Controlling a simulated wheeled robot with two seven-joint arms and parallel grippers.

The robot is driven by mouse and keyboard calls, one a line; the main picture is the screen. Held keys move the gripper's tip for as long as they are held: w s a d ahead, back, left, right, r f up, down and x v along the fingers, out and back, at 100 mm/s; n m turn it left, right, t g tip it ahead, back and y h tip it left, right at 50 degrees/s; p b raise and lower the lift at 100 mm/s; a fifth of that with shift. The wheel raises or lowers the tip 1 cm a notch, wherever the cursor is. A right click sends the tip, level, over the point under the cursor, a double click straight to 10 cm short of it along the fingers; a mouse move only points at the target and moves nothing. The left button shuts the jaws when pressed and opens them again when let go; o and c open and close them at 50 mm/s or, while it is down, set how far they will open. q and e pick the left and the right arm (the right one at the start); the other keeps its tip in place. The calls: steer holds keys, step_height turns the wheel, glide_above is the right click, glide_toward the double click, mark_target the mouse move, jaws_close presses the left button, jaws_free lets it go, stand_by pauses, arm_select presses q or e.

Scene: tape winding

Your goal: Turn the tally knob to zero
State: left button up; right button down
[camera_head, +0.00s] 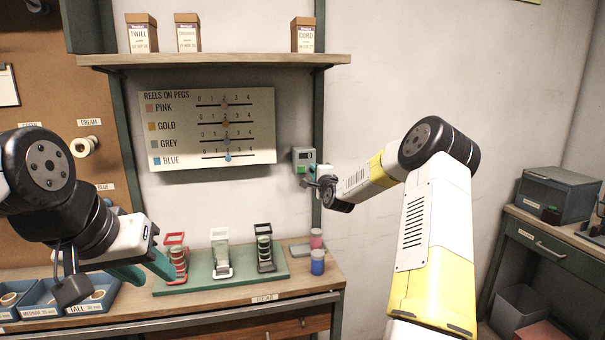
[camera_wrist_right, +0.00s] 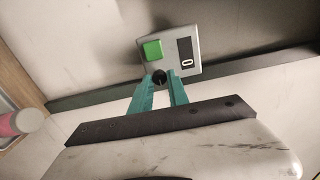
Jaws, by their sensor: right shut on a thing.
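The tally box (camera_head: 303,160) is a small grey unit on the wall post right of the chart. In the right wrist view the tally box (camera_wrist_right: 170,36) has a green button (camera_wrist_right: 152,50) and a display (camera_wrist_right: 186,52) that reads 0. Its dark round tally knob (camera_wrist_right: 159,77) sits at the lower edge. My right gripper (camera_wrist_right: 160,84) is shut on the knob, one teal finger on each side; in the head view this gripper (camera_head: 312,180) is small and partly hidden by its wrist. My left gripper (camera_head: 158,281) is open, its teal fingers apart, by the red reel stand.
A green base (camera_head: 200,284) holds red, white and black stands (camera_head: 265,248) on the bench. Pink and blue spools (camera_head: 317,262) stand right of it. A chart (camera_head: 210,128) hangs under a shelf (camera_head: 215,60) with boxes. Blue bins (camera_head: 42,300) are at lower left.

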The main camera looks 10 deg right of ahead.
steer(key=c, duration=1.3)
jaws_free()
steer(key=s, duration=0.8)
steer(key=shift+d, duration=0.15)
